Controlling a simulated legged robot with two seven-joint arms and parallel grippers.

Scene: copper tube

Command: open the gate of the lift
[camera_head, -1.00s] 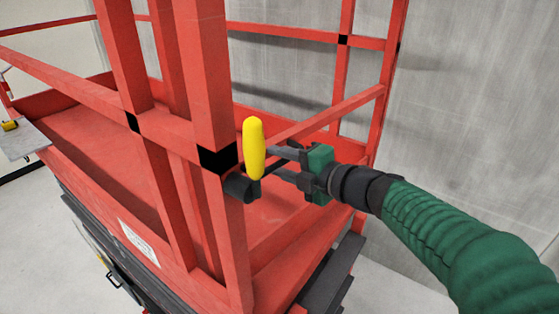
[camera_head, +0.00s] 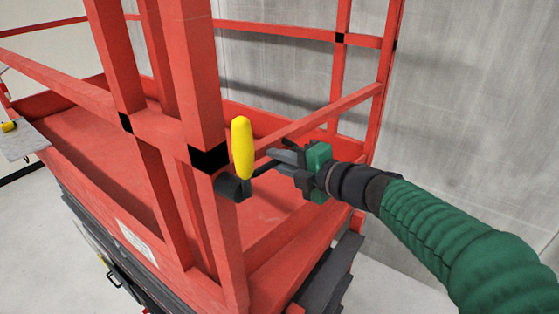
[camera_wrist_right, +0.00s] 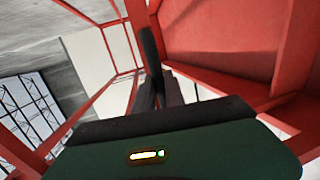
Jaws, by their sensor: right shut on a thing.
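The red lift (camera_head: 75,165) fills the left and middle of the head view. A red post (camera_head: 195,90) with a black band stands near its corner, and a red rail (camera_head: 335,112) runs behind it to the right. A yellow handle (camera_head: 242,147) stands nearly upright on a black fitting (camera_head: 230,187) at the post. My right gripper (camera_head: 274,157) is right of the handle, shut on a thin black lever (camera_head: 263,168). The lever also shows at the fingers in the wrist view (camera_wrist_right: 150,50). I cannot tell whether the gate is latched. My left gripper is out of view.
A grey plate (camera_head: 24,143) with a small yellow item sits at the far left. A grey concrete wall (camera_head: 475,100) stands behind and right of the lift. The pale floor (camera_head: 395,285) is open at lower right.

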